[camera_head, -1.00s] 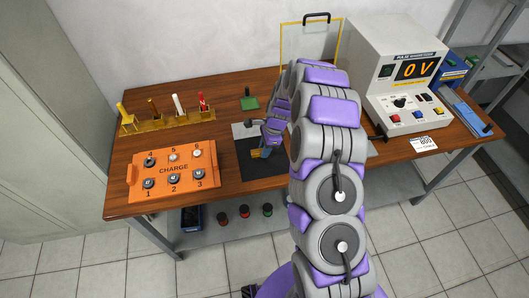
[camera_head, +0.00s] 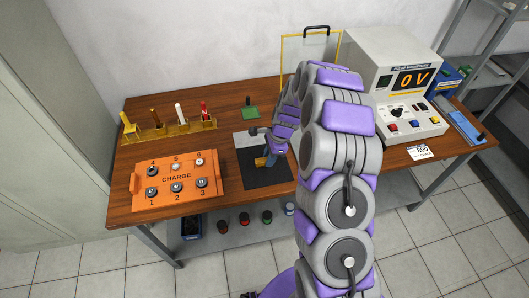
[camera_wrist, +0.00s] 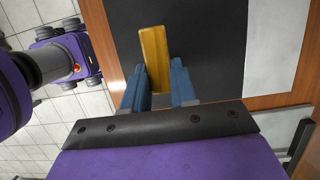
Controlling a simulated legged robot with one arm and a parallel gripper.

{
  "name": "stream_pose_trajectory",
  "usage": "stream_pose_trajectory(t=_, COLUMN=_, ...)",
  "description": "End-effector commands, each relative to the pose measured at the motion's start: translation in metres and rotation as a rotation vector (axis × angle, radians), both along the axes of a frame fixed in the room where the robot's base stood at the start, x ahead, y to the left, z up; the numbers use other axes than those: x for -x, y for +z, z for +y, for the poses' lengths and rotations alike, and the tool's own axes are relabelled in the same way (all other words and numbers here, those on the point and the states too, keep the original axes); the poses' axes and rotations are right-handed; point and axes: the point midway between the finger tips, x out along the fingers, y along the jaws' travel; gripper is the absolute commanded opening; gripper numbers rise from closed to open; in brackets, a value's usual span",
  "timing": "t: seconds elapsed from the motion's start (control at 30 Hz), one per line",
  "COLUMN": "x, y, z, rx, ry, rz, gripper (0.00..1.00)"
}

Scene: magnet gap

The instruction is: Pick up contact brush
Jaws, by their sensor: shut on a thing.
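A yellow-brown bar, which looks like the contact brush (camera_wrist: 154,50), is between the two blue fingers of my gripper (camera_wrist: 157,66) in the wrist view. The fingers are shut on its near end, and its far end sticks out beyond the tips. In the head view the bar (camera_head: 261,161) shows as a small yellow block at the fingertips, over the black mat (camera_head: 262,178). My gripper (camera_head: 270,159) points down there. I cannot tell whether the bar still touches the mat.
An orange CHARGE box (camera_head: 178,192) with several numbered posts stands left of the mat. Behind it is a brass rack (camera_head: 165,135) with coloured handles. A grey meter reading 0 V (camera_head: 400,95) stands at the right.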

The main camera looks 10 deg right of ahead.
Motion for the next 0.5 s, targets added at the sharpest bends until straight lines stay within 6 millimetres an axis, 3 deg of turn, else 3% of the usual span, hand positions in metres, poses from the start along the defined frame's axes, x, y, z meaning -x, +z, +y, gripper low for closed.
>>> stream_pose_trajectory(t=0.3, x=0.065, y=0.009, z=-0.04, rx=-0.004, ry=-0.007, rz=0.001, gripper=0.0)
stream_pose_trajectory(t=0.5, x=0.094, y=0.012, z=-0.055, rx=0.0, ry=-0.005, rz=-0.001, gripper=0.0)
